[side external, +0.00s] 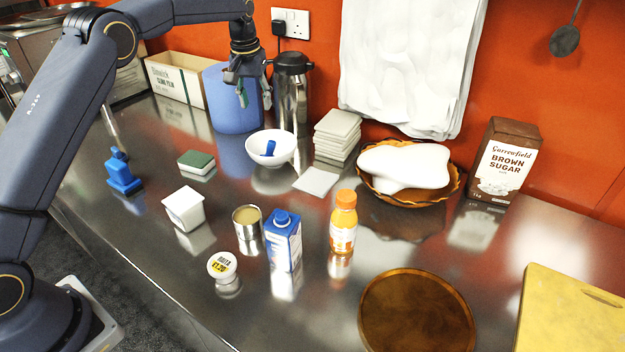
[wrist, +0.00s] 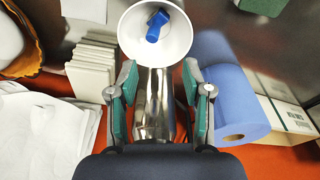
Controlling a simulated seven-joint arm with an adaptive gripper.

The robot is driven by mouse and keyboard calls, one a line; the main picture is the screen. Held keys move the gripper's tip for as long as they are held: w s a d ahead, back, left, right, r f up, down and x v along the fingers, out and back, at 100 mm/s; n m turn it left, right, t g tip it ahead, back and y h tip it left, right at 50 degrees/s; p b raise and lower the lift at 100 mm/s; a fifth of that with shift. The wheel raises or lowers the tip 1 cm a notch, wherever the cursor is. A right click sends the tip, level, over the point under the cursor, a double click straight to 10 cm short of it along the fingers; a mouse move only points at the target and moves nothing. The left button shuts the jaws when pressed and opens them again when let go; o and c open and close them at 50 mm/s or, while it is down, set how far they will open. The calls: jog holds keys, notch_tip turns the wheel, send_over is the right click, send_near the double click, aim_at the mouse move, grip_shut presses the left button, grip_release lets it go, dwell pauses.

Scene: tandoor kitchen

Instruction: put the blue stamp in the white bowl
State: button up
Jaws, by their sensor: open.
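The white bowl (side external: 271,148) stands on the steel counter, in front of the black-topped flask. A small blue object with a darker end (side external: 270,148) lies tilted inside it and looks like the blue stamp. The bowl (wrist: 128,42) and the blue object (wrist: 155,27) also show at the top of the wrist view. My gripper (side external: 243,92) is open and empty, raised behind and left of the bowl, near the flask and blue roll. Its green-padded fingers (wrist: 157,82) are spread in the wrist view, with nothing held between them.
A blue item with a wide base (side external: 122,177) stands at the left; I cannot tell exactly what it is. The flask (side external: 291,95) and blue roll (side external: 230,100) stand close to my gripper. Stacked tiles (side external: 337,135) are right of the bowl. A carton (side external: 283,240) stands in front.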

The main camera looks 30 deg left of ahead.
jog(key=s+d+r+m+t, duration=0.1)
jog(key=s+d+r, duration=0.2)
jog(key=s+r, duration=0.5)
jog(key=s+d+r+m+t, duration=0.1)
jog(key=s+d+r, duration=0.3)
jog(key=s, duration=0.7)
jog(key=s+f+m+t, duration=0.1)
jog(key=s+f, duration=0.1)
jog(key=s, duration=0.7)
jog(key=s+d+f+m+t, duration=0.1)
jog(key=s+f, duration=0.2)
jog(key=s, duration=0.7)
jog(key=shift+d+h, duration=0.25)
jog(key=shift+h, duration=0.05)
